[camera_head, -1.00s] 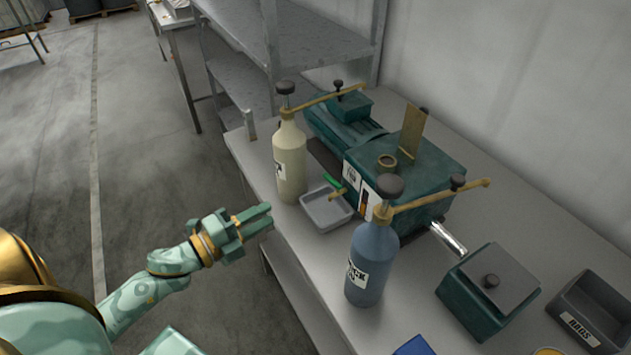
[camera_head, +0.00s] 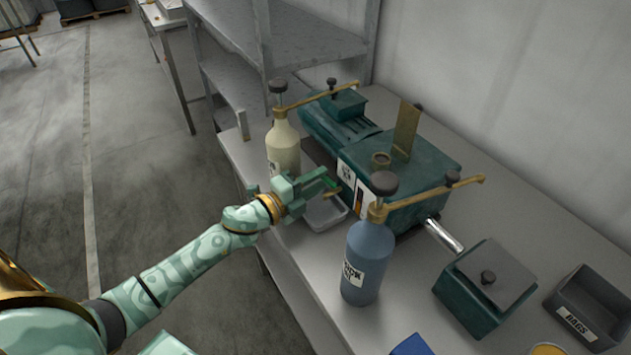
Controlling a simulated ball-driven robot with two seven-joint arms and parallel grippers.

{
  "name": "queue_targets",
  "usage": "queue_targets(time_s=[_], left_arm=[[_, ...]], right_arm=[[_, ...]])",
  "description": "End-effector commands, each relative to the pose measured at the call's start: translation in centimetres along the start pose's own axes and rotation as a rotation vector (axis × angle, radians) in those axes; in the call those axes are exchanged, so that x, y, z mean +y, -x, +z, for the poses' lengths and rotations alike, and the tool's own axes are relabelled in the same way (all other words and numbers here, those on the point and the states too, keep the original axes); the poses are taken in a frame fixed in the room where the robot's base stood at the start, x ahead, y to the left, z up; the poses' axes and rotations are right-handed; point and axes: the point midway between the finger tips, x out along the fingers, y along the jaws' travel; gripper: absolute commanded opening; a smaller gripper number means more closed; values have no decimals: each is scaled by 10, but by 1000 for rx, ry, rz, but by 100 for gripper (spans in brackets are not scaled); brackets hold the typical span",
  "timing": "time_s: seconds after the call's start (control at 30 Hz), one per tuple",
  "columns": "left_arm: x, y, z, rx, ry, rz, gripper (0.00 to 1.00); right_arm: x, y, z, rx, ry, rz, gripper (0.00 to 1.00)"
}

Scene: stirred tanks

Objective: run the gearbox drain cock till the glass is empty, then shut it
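The green gearbox (camera_head: 422,180) stands on the bench with a narrow sight glass (camera_head: 360,198) on its front, dark with an amber part; its exact level is too small to read. The drain cock's green handle (camera_head: 330,184) shows low at the front, above a grey drip tray (camera_head: 328,213). My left gripper (camera_head: 322,183) is at the cock, fingers apart, with the handle at its tips. I cannot tell whether they touch it. The gripper hides the brass cock body and part of the tray. My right gripper is out of view.
A cream pump bottle (camera_head: 283,146) stands just behind my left gripper, and a blue pump bottle (camera_head: 368,262) stands to its right. A lidded green box (camera_head: 486,285) and a grey rags bin (camera_head: 590,309) are at right.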

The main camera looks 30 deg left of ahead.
Motion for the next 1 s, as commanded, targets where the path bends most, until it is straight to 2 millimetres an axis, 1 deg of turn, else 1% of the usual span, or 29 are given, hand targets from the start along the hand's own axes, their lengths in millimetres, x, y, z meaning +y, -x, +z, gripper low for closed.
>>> queue_targets(time_s=[0.13, 0.17, 0.2, 0.23, 0.27, 0.47, 0.67, 0.97, 1.0], left_arm=[[0, 0, 0, 0, 0, 0, 31], [0, 0, 0, 0, 0, 0, 25], [0, 0, 0, 0, 0, 0, 14], [0, 0, 0, 1, 0, 0, 6], [0, 0, 0, 1, 0, 0, 0], [-1, 1, -2, -13, 3, -2, 0], [-2, 4, -5, -126, 3, -3, 0], [0, 5, -4, -139, 1, 0, 0], [0, 5, -4, -139, 1, 0, 20]], right_arm=[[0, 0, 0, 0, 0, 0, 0], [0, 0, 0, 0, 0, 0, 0], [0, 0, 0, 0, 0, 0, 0], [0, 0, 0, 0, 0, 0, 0], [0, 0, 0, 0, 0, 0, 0], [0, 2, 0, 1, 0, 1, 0], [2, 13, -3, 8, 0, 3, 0], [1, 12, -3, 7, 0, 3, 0], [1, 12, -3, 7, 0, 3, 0]])
